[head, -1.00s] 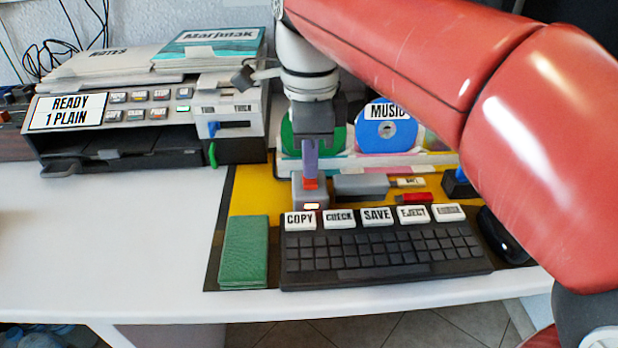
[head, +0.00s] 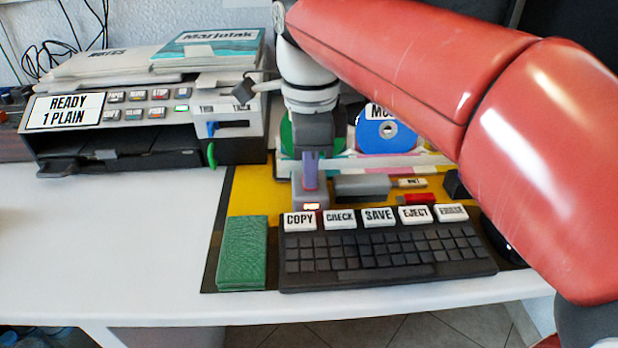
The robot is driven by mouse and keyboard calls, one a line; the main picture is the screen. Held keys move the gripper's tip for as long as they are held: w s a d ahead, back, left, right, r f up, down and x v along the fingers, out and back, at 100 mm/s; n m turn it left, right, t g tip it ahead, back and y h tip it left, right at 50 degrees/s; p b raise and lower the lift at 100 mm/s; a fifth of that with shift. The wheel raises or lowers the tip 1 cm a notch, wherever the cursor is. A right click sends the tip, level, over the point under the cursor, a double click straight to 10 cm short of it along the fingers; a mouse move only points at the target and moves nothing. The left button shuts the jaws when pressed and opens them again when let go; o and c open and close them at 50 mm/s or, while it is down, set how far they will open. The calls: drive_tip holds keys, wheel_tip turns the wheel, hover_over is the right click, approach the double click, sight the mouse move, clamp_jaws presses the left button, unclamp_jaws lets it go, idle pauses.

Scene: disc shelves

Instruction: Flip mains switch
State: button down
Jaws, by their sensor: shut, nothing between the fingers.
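A small grey box (head: 300,196) with a lit window (head: 312,206) on its front stands on the yellow mat behind the keyboard. It looks like the mains switch, but its label cannot be read. My gripper (head: 311,184) points down at the top of this box, with its purple fingers shut and empty. The fingertips are at or just above the box top. I cannot tell whether they touch it. They hide the red part on the top of the box.
A keyboard (head: 385,255) with labelled keys lies in front, with a green notebook (head: 242,252) to its left. A grey block (head: 362,187) and a red stick (head: 416,199) lie right of the box. Discs (head: 387,137) stand behind. A printer (head: 120,140) is at left; the white desk (head: 110,240) is clear.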

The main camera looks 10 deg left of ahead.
wheel_tip(320, 180, up, 5)
drive_tip(key=p, duration=0.5)
drive_tip(key=shift+r, duration=0.95)
